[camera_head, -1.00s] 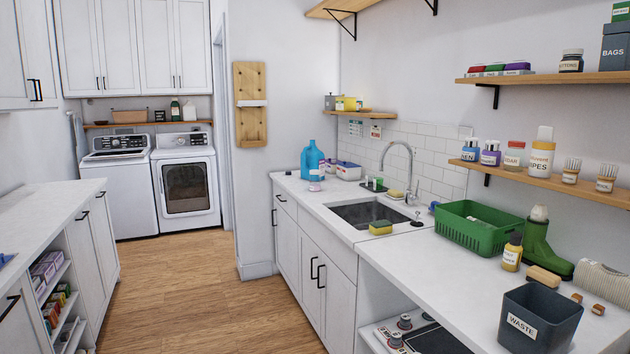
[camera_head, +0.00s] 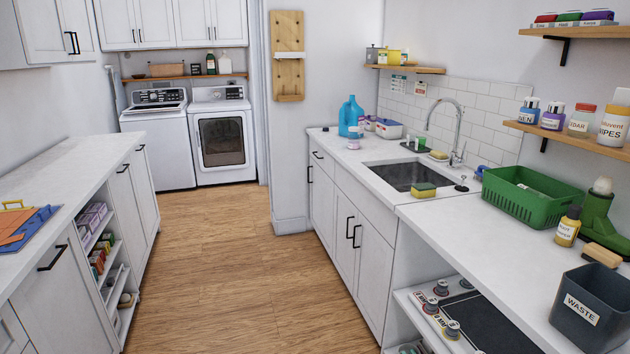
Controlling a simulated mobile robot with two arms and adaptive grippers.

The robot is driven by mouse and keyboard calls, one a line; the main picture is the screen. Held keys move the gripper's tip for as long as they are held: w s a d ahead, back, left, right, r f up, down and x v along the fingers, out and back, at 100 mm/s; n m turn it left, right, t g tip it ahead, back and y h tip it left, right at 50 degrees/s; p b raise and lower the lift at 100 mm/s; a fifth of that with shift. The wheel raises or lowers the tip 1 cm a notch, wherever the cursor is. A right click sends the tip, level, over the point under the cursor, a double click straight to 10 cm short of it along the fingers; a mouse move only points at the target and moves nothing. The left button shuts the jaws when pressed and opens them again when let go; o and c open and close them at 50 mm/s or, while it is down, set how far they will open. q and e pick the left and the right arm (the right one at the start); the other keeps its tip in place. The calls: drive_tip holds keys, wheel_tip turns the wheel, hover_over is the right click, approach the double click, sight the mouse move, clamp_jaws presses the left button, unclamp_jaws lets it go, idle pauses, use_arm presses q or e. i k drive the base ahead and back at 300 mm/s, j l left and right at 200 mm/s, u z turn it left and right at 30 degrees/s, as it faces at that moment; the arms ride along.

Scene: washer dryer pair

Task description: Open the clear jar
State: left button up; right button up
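A see-through jar with a reddish lid and a label that seems to read "CEDAR" (camera_head: 580,121) stands upright on the lower right wall shelf (camera_head: 560,139). Its lid appears to be on. It stands between a purple-labelled bottle (camera_head: 553,117) and a wipes container (camera_head: 613,124). I cannot be sure that this is the clear jar. Neither of my grippers shows in the head view.
The right counter (camera_head: 462,222) holds a green basket (camera_head: 530,212), a waste bin (camera_head: 580,325) and a sink (camera_head: 405,176). A washer (camera_head: 158,150) and a dryer (camera_head: 222,140) stand at the back. The wooden floor (camera_head: 225,265) between the counters is clear.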

sight(353, 140)
drive_tip(key=i+u, duration=0.3)
drive_tip(key=i, duration=1.45)
drive_tip(key=i+z, duration=0.15)
drive_tip(key=i, duration=0.3)
drive_tip(key=i+j+z, duration=0.2)
drive_tip(key=i, duration=0.25)
drive_tip(key=i+j+z, duration=0.15)
drive_tip(key=i, duration=0.3)
drive_tip(key=i+j+z, duration=0.15)
drive_tip(key=i+j, duration=0.15)
drive_tip(key=i, duration=0.15)
